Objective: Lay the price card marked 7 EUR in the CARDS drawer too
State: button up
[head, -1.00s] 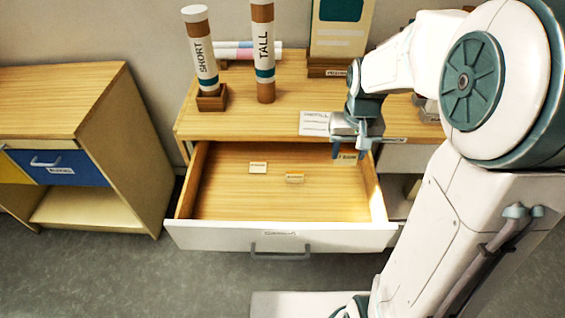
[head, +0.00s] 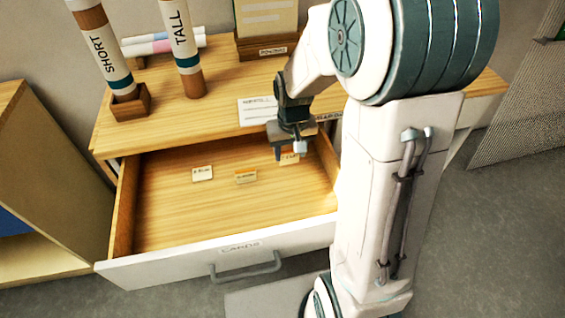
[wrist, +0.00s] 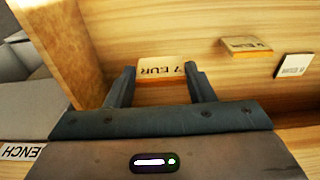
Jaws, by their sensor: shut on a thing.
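My gripper (head: 288,151) is shut on a pale card with an orange edge (wrist: 158,69). In the wrist view its upside-down print reads "7 EUR"; in the head view the card (head: 289,159) is partly hidden by the fingers. The gripper and card are over the back right of the open drawer (head: 150,225), whose white front is labelled CARDS. I cannot tell whether the card touches the drawer floor. Two other small cards lie flat in the drawer: a white one (head: 202,173) and an orange-edged one (head: 246,176).
A paper sheet (head: 255,111) lies on the tabletop behind the gripper. The SHORT tube (head: 103,48) stands in a wooden holder and the TALL tube (head: 181,45) beside it. The left and front of the drawer floor are clear. Another cabinet (head: 30,150) stands at left.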

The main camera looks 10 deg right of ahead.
aim_at(289, 175)
jog(key=shift+f, duration=2)
jog(key=shift+f+b, duration=0.15)
jog(key=shift+b, duration=0.15)
jog(key=o, duration=0.9)
notch_tip(289, 175, up, 12)
jog(key=s+p, duration=0.1)
jog(key=p, duration=0.1)
jog(key=shift+t, duration=0.7)
jog(key=s+r, duration=0.1)
jog(key=s, duration=0.3)
jog(key=s+r, duration=0.1)
jog(key=s, duration=0.4)
jog(key=s+r, duration=0.2)
jog(key=s, duration=0.3)
jog(key=shift+s, duration=0.2)
